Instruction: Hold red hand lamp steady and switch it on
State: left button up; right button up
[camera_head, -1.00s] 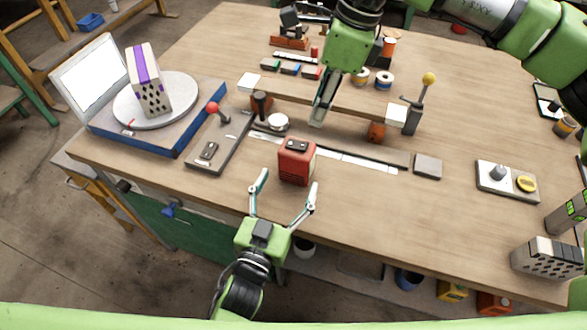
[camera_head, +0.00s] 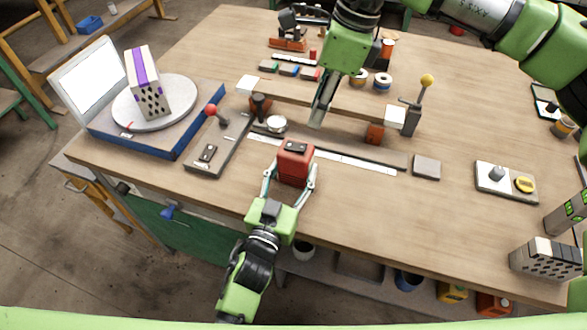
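The red hand lamp (camera_head: 295,166) stands upright near the front edge of the workbench, with a dark part on its top. My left gripper (camera_head: 291,176) reaches in from the front edge, its spread fingers on either side of the lamp's body. A small gap seems to show at the left finger; firm contact cannot be made out. My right gripper (camera_head: 318,117) points down over the bench, behind and above the lamp. It is seen side-on with its fingers overlapping, so its opening cannot be told. It appears to hold nothing.
Behind the lamp lies a long fixture with a metal strip (camera_head: 345,162). To the left are a red-knob lever plate (camera_head: 205,160) and a turntable with a hollow brick (camera_head: 147,82). A switch plate (camera_head: 507,181) lies right.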

grip_shut()
jog(key=s+d+n+t+y, duration=0.1)
jog(key=d+n+y, duration=0.3)
jog(key=n, duration=1.3)
jog(key=s+d+f+n+t+y, duration=0.1)
jog(key=n+y, duration=0.5)
jog(key=n, duration=1.1)
jog(key=s+d+t, duration=0.1)
jog(key=d+t, duration=0.1)
jog(key=shift+s+d+f, duration=0.2)
jog(key=shift+d+f, duration=0.1)
jog(key=shift+d, duration=0.1)
